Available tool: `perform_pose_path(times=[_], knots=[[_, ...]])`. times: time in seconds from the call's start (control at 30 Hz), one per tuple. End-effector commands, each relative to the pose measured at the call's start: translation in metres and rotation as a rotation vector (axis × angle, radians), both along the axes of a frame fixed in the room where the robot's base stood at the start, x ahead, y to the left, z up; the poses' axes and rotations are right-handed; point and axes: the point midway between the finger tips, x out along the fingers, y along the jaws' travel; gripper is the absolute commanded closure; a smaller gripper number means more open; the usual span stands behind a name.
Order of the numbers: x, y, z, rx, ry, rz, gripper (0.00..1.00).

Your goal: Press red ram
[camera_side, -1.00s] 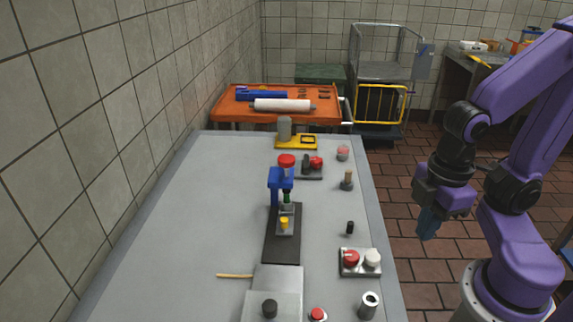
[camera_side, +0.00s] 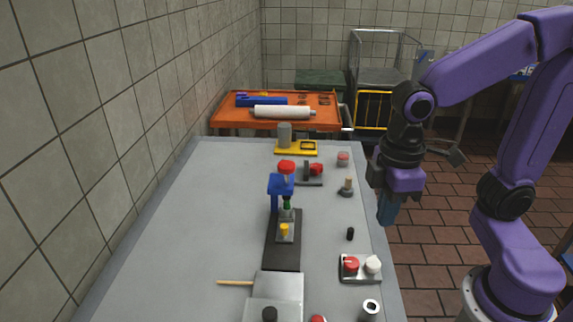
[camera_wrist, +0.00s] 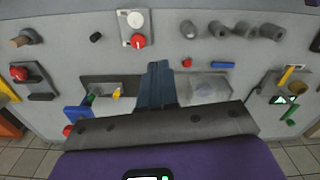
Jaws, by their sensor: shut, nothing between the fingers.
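A blue press frame (camera_side: 275,190) stands mid-table with a red round cap (camera_side: 286,167) on top, its likely ram. A green part and a yellow piece (camera_side: 284,230) sit below it on a dark base strip (camera_side: 283,255). In the wrist view the blue frame (camera_wrist: 76,112) is at the left with the red cap (camera_wrist: 68,130) beside it. My gripper (camera_side: 387,218) is shut and empty, at the table's right edge, well to the right of the press and apart from it. Its blue fingers (camera_wrist: 157,70) show mid-picture in the wrist view.
A plate with red and white knobs (camera_side: 360,268) lies at the right front. A red-knobbed fixture (camera_side: 315,169), a small post (camera_side: 347,186) and a black peg (camera_side: 350,233) stand near the right edge. A yellow stand (camera_side: 297,147) is behind. The table's left side is clear.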

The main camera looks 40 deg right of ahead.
Motion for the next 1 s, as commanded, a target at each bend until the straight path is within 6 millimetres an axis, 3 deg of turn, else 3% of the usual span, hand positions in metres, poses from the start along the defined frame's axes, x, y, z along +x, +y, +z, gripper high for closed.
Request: perform_pose_path(times=[0.2, 0.47, 0.8, 1.0], knots=[[0.065, 0.023, 0.02, -0.018, 0.013, -0.125, 1.0], [0.142, 0.034, 0.038, -0.036, 0.032, -0.267, 1.0], [0.237, 0.02, 0.05, -0.056, 0.061, -0.452, 1.0], [0.278, 0.002, 0.053, -0.062, 0.076, -0.543, 1.0]])
